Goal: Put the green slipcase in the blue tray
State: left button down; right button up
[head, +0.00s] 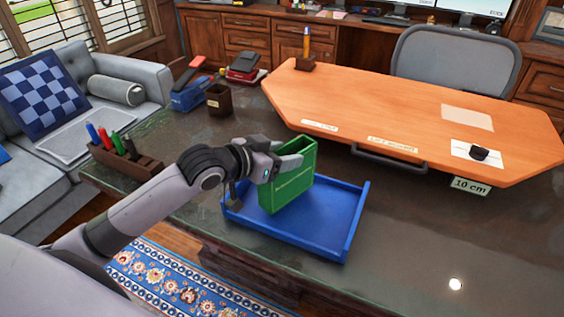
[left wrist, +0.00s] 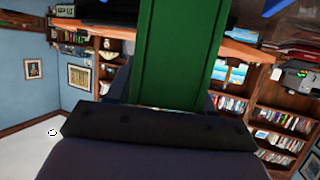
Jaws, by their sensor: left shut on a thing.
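The green slipcase (head: 290,184) stands upright with its open end up, over the left part of the blue tray (head: 335,226). Whether its base touches the tray floor cannot be told. My left gripper (head: 268,163) is shut on the slipcase near its top left edge. In the left wrist view the green slipcase (left wrist: 175,50) fills the middle, close to the camera. The tray lies on the dark table, its right side and floor clear. My right gripper does not show.
A pen holder (head: 125,158) with several markers sits at the table's left. A dark cup (head: 219,99) and a blue item (head: 190,95) stand behind. An orange raised desk board (head: 400,120) lies beyond the tray. The table right of the tray is clear.

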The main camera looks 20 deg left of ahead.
pick_arm(q)
jog(key=shift+f, duration=1.05)
jog(key=shift+c, duration=2.2)
grip_release()
jog(key=v, duration=1.2)
